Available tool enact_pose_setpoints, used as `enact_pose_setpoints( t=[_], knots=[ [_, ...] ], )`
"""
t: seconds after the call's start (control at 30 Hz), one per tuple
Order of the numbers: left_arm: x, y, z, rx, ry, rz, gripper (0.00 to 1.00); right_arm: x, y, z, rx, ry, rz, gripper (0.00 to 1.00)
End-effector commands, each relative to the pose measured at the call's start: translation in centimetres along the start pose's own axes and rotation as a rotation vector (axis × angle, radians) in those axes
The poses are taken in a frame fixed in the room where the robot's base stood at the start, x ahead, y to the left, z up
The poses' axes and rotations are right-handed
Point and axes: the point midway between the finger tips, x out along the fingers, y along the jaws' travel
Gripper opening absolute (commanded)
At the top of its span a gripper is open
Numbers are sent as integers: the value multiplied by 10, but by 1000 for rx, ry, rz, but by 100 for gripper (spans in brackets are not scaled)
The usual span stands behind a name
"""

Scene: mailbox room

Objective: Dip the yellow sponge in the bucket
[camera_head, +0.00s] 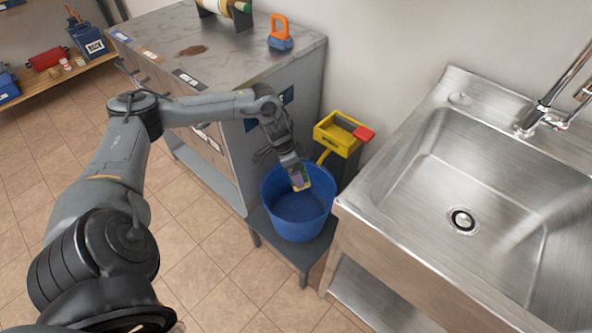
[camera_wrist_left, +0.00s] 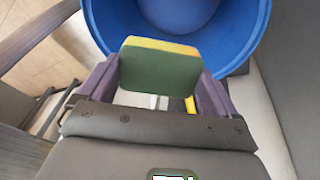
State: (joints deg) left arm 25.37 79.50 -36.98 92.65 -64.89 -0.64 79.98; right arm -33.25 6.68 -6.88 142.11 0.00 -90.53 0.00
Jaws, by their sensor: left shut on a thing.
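The sponge, green on one face with a yellow edge, is held between the fingers of my left gripper (camera_head: 299,178). In the left wrist view the sponge (camera_wrist_left: 160,68) shows its green face and a thin yellow-orange top edge. The blue bucket (camera_head: 296,218) stands on a low grey stand. My left gripper points down at the back of the bucket opening, with the sponge at or just inside the rim; its exact depth is unclear. The left wrist view shows the blue bucket (camera_wrist_left: 110,20) around and beyond the sponge. My right gripper is not in view.
A steel sink (camera_head: 462,205) stands close to the right of the bucket. A grey cabinet (camera_head: 290,115) stands behind and left, with an orange-and-blue object (camera_head: 280,38) on top. A yellow container (camera_head: 340,132) with a red part is behind the bucket. Tiled floor lies open at left.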

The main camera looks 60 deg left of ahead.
Motion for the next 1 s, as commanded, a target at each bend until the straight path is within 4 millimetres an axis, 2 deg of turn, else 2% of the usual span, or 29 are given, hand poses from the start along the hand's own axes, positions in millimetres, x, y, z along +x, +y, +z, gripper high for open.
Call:
enact_pose_setpoints(
  t=[0.03, 0.4, 0.47, 1.0],
  knots=[
    [9, -1, 2, 1, 0, 0, 67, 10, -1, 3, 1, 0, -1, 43],
    [36, -4, 10, 1, 0, 0, 67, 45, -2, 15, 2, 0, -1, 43],
    [38, -4, 11, 0, -1, 1, 67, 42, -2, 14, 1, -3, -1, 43],
    [90, -11, 25, -1, -1, 1, 67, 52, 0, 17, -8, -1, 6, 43]
  ],
)
